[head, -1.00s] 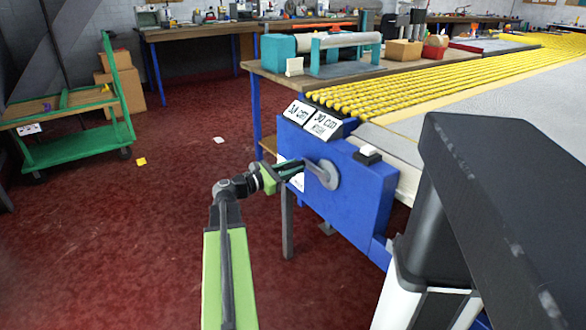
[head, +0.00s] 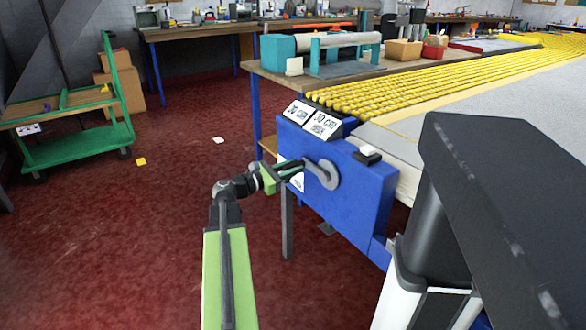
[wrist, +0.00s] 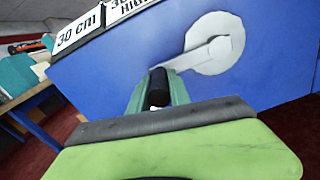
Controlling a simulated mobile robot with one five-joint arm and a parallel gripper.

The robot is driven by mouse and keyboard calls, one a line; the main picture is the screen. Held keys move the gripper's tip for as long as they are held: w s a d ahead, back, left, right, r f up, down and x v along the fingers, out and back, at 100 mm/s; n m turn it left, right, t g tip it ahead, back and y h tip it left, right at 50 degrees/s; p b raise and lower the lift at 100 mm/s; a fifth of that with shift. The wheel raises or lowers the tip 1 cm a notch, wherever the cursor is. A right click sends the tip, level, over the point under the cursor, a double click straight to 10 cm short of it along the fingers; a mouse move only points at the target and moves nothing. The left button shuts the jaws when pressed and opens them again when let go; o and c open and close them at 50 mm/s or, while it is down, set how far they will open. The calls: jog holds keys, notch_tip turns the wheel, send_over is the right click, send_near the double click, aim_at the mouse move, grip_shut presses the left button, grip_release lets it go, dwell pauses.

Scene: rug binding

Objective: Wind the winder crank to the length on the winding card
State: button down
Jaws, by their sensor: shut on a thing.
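The winder crank (head: 326,174) is a grey disc with a short arm on the blue winder housing (head: 362,195). In the wrist view the crank arm (wrist: 192,57) runs down-left from the disc to a black handle (wrist: 158,88). My gripper (head: 297,172) is shut on that handle; its green fingers (wrist: 178,90) stand around it in the wrist view. Two white cards sit on top of the housing. The left card (head: 297,111) seems to read 30 cm, its last digit unclear in the head view. The right card (head: 322,125) reads 30 cm above a smaller line.
Yellow cord rows (head: 400,95) lie on the table at the right. A teal roller stand (head: 318,70) is on the bench behind. A green cart (head: 80,145) stands at the left. The red floor (head: 140,230) left of my arm is mostly clear.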

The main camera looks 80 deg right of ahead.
jog(key=shift+r+p, duration=0.6)
jog(key=shift+p, duration=0.05)
jog(key=c, duration=1.2)
grip_release()
jog(key=shift+a+f, duration=0.1)
jog(key=v, duration=1.7)
jog(key=shift+w+a, duration=0.1)
jog(key=shift+a, duration=0.05)
